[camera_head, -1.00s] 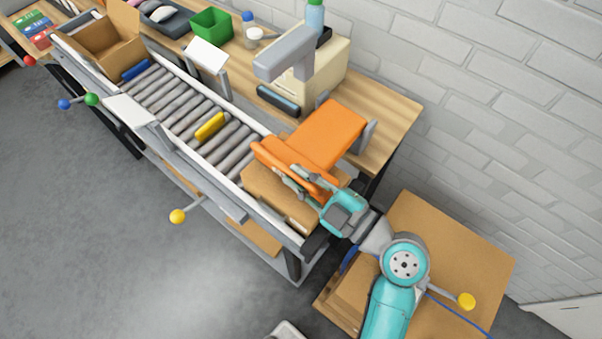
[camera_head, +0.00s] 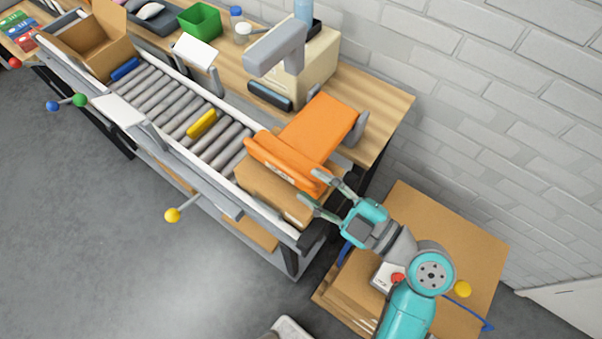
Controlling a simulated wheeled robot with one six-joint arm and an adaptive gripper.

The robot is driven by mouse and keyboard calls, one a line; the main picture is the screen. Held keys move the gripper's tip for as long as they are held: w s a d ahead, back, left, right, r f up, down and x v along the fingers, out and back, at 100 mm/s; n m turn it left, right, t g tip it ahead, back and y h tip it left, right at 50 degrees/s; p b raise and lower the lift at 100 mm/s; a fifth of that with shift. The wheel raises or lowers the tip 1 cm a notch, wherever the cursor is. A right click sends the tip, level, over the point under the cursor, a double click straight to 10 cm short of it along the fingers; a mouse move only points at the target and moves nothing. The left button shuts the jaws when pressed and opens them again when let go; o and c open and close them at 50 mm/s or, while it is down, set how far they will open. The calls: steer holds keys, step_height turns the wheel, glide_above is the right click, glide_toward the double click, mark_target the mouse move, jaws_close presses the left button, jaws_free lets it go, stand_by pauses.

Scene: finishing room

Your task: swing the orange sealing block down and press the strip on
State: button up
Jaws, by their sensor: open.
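The orange sealing block (camera_head: 318,130) is hinged at the bench side by grey brackets. It lies swung down, with its front bar (camera_head: 275,156) over the top of a brown carton (camera_head: 262,192) at the near end of the roller conveyor. The bar appears to rest on the carton, but contact cannot be told for sure. The strip is not clearly seen; the bar may hide it. My gripper (camera_head: 310,185) is open and empty at the right end of the carton. Its fingertips are close to the bar's right end.
A yellow piece (camera_head: 201,123) and a blue piece (camera_head: 125,68) lie on the rollers (camera_head: 170,108). An open carton (camera_head: 88,38) stands at the far end. A grey-armed machine (camera_head: 306,62) stands on the bench behind. Below my arm is a brown surface (camera_head: 460,235).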

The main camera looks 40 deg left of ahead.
steer(key=d, duration=0.6)
steer(key=shift+d, duration=0.35)
steer(key=shift+w+f, duration=0.1)
steer(key=shift+f, duration=0.05)
steer(key=s+d+f+m+t+h, duration=0.3)
steer(key=d+f+m+t+h, duration=0.85)
steer(key=f+m, duration=0.65)
steer(key=s+d+m+t+h, duration=0.2)
steer(key=s+d+m+h, duration=0.35)
steer(key=d, duration=0.55)
steer(key=s+d+r+m+t+h, duration=0.1)
steer(key=s+d+r+m+t, duration=0.1)
steer(key=s+r, duration=0.5)
steer(key=s+d+m, duration=0.1)
steer(key=s+d, duration=0.1)
steer(key=s, duration=0.2)
steer(key=shift+r, duration=0.2)
